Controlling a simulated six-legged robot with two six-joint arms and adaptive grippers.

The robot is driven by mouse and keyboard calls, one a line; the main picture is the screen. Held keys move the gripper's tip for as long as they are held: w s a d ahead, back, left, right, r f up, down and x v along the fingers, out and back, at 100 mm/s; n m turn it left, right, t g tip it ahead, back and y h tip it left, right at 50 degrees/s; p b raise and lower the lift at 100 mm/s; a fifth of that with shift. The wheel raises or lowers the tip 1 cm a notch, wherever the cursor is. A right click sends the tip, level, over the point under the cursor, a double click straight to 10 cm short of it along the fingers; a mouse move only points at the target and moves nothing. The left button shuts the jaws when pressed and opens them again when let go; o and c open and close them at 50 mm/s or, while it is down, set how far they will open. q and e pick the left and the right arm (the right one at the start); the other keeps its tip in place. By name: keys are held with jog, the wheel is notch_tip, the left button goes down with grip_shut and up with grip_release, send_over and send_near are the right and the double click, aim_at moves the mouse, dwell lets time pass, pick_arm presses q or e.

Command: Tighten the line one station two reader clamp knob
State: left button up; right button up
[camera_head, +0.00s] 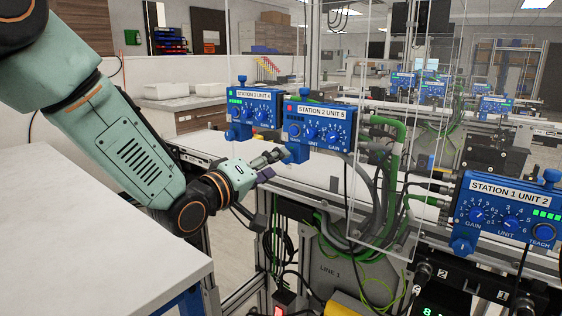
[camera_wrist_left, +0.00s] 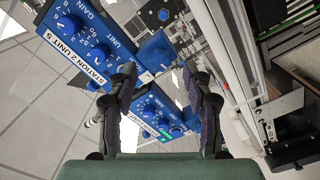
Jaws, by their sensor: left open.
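The station 2 unit 5 reader (camera_head: 320,127) is a blue box with dials and a small red light, mounted on the rail in the head view. A blue clamp knob (camera_head: 297,154) hangs under its left end. In the wrist view the reader (camera_wrist_left: 72,38) is at upper left, and a blue part that looks like its clamp knob (camera_wrist_left: 155,50) shows beyond the fingertips. My left gripper (camera_head: 270,164) is open and empty, just left of and slightly below the knob; its two fingers (camera_wrist_left: 160,72) are spread in the wrist view. Contact is not visible. My right gripper is out of view.
The station 3 unit 4 reader (camera_head: 255,107) stands close on the left, and it also shows between the fingers (camera_wrist_left: 160,112). The station 1 unit 2 reader (camera_head: 507,212) is at right. Clear panels, green cables (camera_head: 397,150) and a white table (camera_head: 80,240) surround the workspace.

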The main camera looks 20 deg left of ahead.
pick_arm(q)
jog(key=shift+x, duration=1.95)
grip_shut()
